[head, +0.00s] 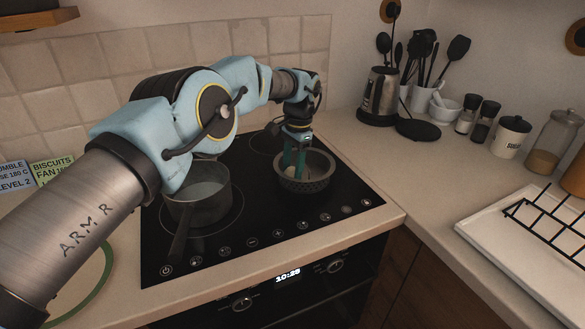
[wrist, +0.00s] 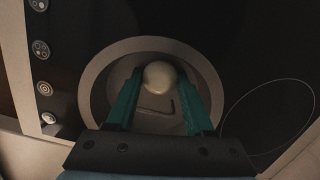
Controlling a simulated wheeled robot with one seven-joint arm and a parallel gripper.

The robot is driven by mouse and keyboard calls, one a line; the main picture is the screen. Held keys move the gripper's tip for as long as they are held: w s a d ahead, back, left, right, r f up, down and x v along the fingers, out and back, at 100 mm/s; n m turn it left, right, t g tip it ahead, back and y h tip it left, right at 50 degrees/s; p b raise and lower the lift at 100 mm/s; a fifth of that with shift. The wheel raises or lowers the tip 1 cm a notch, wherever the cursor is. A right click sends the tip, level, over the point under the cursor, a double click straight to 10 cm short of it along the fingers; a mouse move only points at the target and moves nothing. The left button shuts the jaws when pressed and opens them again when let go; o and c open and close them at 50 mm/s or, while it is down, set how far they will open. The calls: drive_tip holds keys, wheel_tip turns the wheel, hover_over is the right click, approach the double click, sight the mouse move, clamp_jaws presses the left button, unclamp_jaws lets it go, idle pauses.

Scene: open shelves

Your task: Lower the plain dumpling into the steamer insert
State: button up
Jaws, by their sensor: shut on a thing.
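The plain dumpling (wrist: 159,77) is a smooth, pale, round lump in the wrist view. My gripper (wrist: 160,92) is shut on it, with a teal finger on each side. The steamer insert (wrist: 96,86) shows as a round, grey-rimmed vessel beneath the dumpling. In the head view the steamer insert (head: 304,184) is a dark, patterned round bowl on the right part of the hob. My gripper (head: 295,158) points down into its opening there. Whether the dumpling touches the insert's floor is not clear.
A pot (head: 198,208) with pale liquid stands on the hob (head: 255,222) to the left, below my arm. A kettle (head: 379,98), utensils and jars line the back right counter. A white tray (head: 480,240) with a black rack lies at right.

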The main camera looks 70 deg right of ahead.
drive_tip(key=o, duration=0.9)
drive_tip(key=r, duration=0.6)
drive_tip(key=d+r, duration=0.1)
drive_tip(key=r, duration=0.2)
drive_tip(key=shift+s, duration=0.3)
drive_tip(key=r+p, duration=0.1)
drive_tip(key=p, duration=0.2)
drive_tip(key=shift+r, duration=0.3)
